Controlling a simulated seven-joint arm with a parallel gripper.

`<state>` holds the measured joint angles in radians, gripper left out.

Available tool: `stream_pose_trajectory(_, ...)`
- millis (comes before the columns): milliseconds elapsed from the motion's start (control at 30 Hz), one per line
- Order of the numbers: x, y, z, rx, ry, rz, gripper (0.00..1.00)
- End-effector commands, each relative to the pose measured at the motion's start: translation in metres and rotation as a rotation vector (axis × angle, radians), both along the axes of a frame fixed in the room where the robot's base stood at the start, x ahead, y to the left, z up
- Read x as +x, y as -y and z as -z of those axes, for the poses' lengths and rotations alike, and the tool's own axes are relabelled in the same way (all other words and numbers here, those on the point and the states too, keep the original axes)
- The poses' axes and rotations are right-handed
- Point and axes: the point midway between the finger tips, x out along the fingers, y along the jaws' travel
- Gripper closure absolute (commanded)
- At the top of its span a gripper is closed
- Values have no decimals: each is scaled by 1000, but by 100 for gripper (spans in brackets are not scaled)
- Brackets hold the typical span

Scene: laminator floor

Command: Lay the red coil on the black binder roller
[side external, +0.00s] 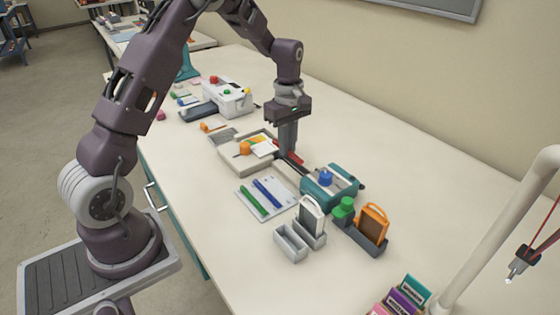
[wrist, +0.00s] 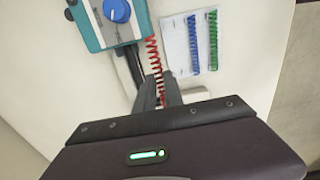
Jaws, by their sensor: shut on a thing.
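The red coil (wrist: 153,57) is a thin spiral. My gripper (wrist: 158,98) is shut on it near one end, and the rest sticks out toward the teal machine in the wrist view. In the side view a bit of the red coil (side external: 294,157) shows beside the fingertips of my gripper (side external: 286,154). The black binder roller (wrist: 134,70) is a dark bar running from the teal binder (wrist: 96,37) toward my fingers, alongside the coil. The fingers hide part of both. I cannot tell whether coil and roller touch.
The teal binder (side external: 318,193) has a blue knob (side external: 326,178). A pale card with a blue coil (side external: 267,192) and a green coil (side external: 252,202) lies in front. A beige tray (side external: 235,160) stands close left of my gripper. Grey holders (side external: 291,243) stand nearer the camera.

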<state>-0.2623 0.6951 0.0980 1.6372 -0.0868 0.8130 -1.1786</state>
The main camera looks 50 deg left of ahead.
Motion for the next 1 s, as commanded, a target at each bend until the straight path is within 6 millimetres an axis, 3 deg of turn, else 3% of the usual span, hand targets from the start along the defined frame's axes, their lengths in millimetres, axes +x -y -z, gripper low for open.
stream_pose_trajectory(100,33,-13,6,0,0,0,100)
stream_pose_trajectory(267,56,-21,10,0,-1,4,100)
stream_pose_trajectory(1000,58,-22,72,0,-1,5,100)
